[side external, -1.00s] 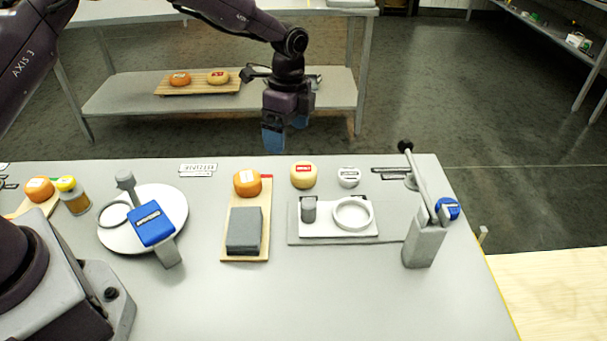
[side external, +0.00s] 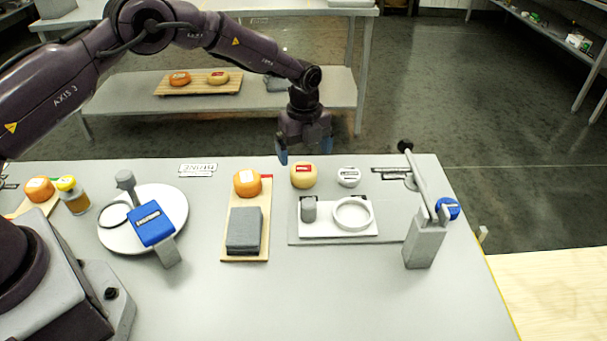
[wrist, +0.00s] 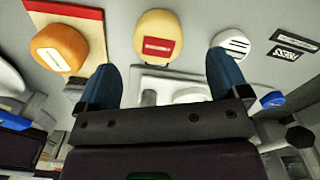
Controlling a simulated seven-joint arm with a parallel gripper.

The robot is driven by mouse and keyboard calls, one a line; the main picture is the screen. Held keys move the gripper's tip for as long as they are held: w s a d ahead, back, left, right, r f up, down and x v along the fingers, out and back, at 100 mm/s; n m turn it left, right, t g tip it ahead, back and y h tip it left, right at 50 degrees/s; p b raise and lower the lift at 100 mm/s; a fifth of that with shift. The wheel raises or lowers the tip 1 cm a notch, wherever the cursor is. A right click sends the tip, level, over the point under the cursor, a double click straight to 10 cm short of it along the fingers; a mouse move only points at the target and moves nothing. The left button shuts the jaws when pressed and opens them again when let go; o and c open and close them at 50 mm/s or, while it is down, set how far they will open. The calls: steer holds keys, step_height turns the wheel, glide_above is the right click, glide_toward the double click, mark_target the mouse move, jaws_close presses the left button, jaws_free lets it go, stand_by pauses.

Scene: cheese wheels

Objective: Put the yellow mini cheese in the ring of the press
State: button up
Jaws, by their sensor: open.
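The yellow mini cheese (side external: 304,175), pale yellow with a red label, stands on the table behind the press. It also shows in the wrist view (wrist: 158,36), ahead of and between my fingers. The white ring (side external: 353,214) sits on the white press plate (side external: 325,232), right of a grey cylinder (side external: 309,209). In the wrist view the ring is partly hidden by my gripper. My gripper (side external: 304,158) is open and empty, with blue fingers, just above and behind the yellow cheese. Its fingers also show in the wrist view (wrist: 165,88).
An orange cheese (side external: 247,183) and a grey block (side external: 244,231) lie on a board to the left. A white labelled round (side external: 348,177) stands just right of the yellow cheese. A tall lever post (side external: 425,240) rises right of the press. The front table area is clear.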

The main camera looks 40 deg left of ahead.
mark_target(304, 168)
steer(key=shift+s+f, duration=0.15)
steer(key=shift+f, duration=2.55)
steer(key=c, duration=1.1)
steer(key=shift+r, duration=0.15)
